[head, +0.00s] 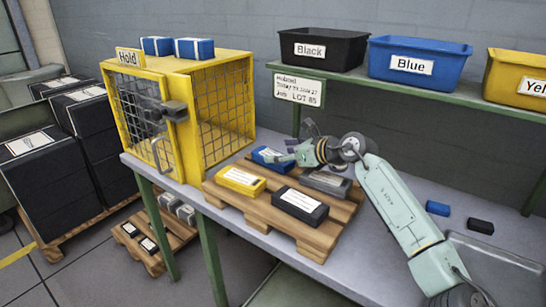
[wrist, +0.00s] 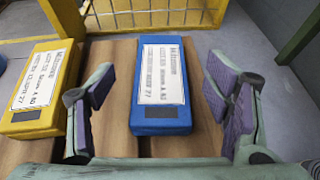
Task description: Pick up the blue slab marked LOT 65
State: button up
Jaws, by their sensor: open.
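A blue slab (head: 265,155) with a white label lies at the back of the wooden pallet (head: 262,219) on the table. In the wrist view, the blue slab (wrist: 160,122) lies between the spread fingers of my gripper (wrist: 160,88), with a gap on each side. My gripper (head: 287,157) is open and empty, close to that slab in the head view. The lot number on the label is too small to read surely. A yellow slab (wrist: 40,90) lies left of the left finger. Two more blue slabs (head: 155,46) (head: 194,49) lie on the yellow cage.
The yellow mesh cage (head: 160,75) marked Hold stands left of the pallet. A black slab (head: 300,205) and a grey slab (head: 326,182) share the pallet. Black (head: 322,48), blue (head: 418,62) and yellow (head: 516,78) bins stand on the shelf. Small blocks (head: 438,208) (head: 480,226) lie at right.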

aim_at(268, 153)
jog(key=p+x, duration=0.2)
jog(key=x, duration=0.2)
jog(key=shift+w+a+f, duration=0.2)
jog(key=shift+w+f, duration=0.05)
jog(key=shift+w, duration=0.05)
jog(key=shift+c, duration=0.6)
jog(key=c, duration=1.4)
